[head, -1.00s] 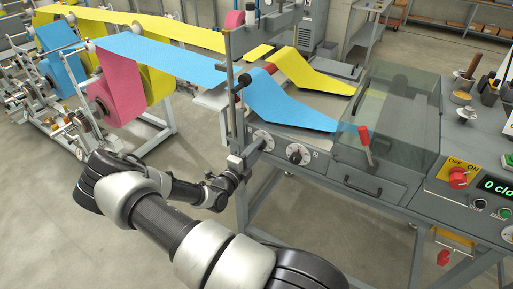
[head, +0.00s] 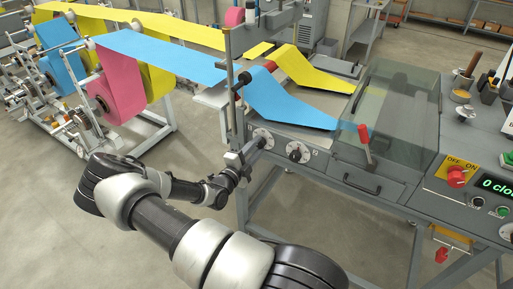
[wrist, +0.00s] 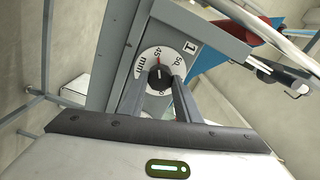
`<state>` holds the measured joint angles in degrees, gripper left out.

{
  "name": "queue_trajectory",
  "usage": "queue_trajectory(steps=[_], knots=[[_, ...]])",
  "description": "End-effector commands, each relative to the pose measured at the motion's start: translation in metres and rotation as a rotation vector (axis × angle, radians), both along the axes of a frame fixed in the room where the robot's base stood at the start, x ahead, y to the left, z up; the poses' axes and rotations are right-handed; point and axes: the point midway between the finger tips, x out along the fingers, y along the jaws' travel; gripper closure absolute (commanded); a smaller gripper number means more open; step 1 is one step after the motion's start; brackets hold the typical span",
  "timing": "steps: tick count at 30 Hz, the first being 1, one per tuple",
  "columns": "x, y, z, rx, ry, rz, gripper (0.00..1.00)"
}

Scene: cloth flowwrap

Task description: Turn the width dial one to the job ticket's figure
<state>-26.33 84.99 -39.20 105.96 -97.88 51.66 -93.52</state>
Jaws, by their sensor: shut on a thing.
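The width dial one (wrist: 158,58) is a pale disc with a black centre knob on the machine's front panel, beside a "1" label, in the wrist view. Its scale reads "45", "50" and "mm", and a small red mark shows near its top. My gripper (wrist: 158,78) is shut on the dial's knob, one finger on each side. In the head view the dial (head: 263,138) is at the left of the panel, with my gripper (head: 254,146) up against it. No job ticket can be made out in these frames.
A second dial (head: 297,152), labelled 2, sits just right on the same panel. Blue cloth (head: 285,108) and yellow cloth (head: 305,72) run over the bed above. A clear cover (head: 390,105) with a red handle (head: 365,138) stands further right. A post (head: 234,90) rises beside dial one.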

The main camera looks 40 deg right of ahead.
Motion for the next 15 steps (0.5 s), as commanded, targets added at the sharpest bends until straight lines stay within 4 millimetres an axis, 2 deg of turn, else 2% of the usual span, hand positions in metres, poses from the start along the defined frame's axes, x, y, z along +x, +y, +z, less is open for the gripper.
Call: queue_trajectory(steps=[1,4,15], knots=[[0.0001,0.0001,0.0000,-0.001,0.003,0.001,0.68],[-0.0001,0.0001,-0.0001,-0.001,0.002,0.001,0.51],[-0.0010,0.0039,-0.0003,0.000,0.000,0.001,0.51]])
